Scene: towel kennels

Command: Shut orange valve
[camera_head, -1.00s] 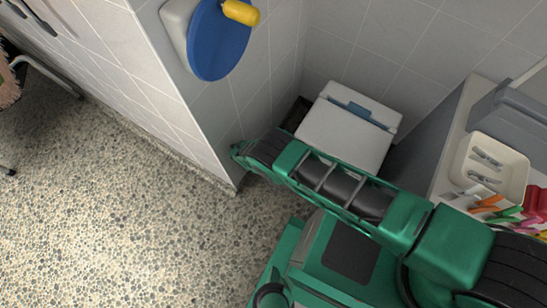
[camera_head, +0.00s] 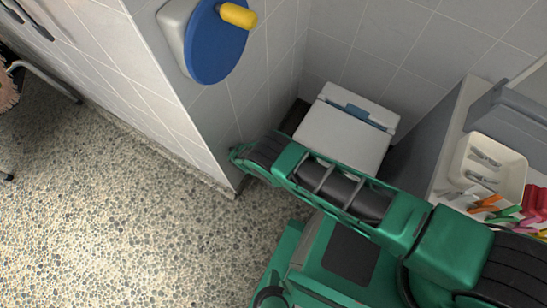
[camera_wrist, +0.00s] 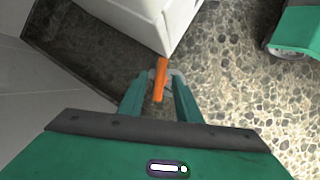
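The orange valve handle (camera_wrist: 160,82) shows in the wrist view as a narrow orange bar, close to the lower edge of a white box-like body. My gripper (camera_wrist: 164,74) has its two green fingers on either side of the bar, with floor showing in the gaps beside it. The fingers look open, and I cannot tell whether a grey fingertip touches the bar. The valve's body and pipe are not clear in this view. In the head view my green arm crosses the middle, and neither the orange valve nor my gripper shows.
A blue disc (camera_head: 218,45) with a yellow handle (camera_head: 238,15) is on the tiled wall corner. A white lidded box (camera_head: 343,138) stands in the recess. A counter at right holds a cream tray (camera_head: 514,176) and coloured items. Pebbled floor (camera_head: 100,220) is clear at left.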

